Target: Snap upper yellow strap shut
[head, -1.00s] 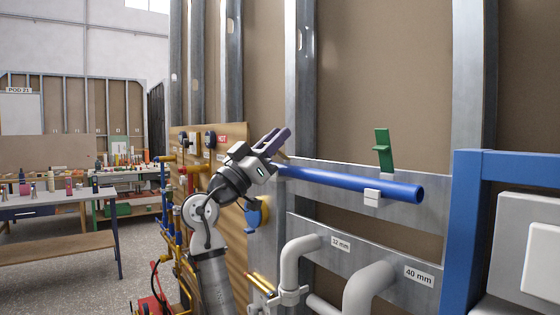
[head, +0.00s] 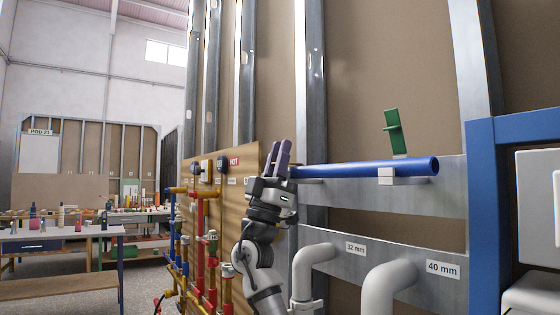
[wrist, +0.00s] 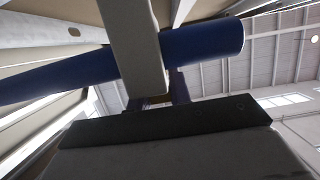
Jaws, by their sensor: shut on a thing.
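My gripper (head: 280,147) is at the left end of the blue pipe (head: 365,168), with its purple fingers pointing up. In the wrist view the blue pipe (wrist: 205,42) passes behind a pale near finger, and a darker finger shows beyond it. The gripper appears shut on the strap around the pipe. Most of the strap is hidden by the fingers, so its closure cannot be seen.
A green strap (head: 392,130) stands upright above the pipe, and a white clip (head: 385,176) is under it. Grey pipes (head: 380,290) lie below. A wooden panel with valves (head: 205,168) is left of my arm. A blue frame (head: 487,200) stands at the right.

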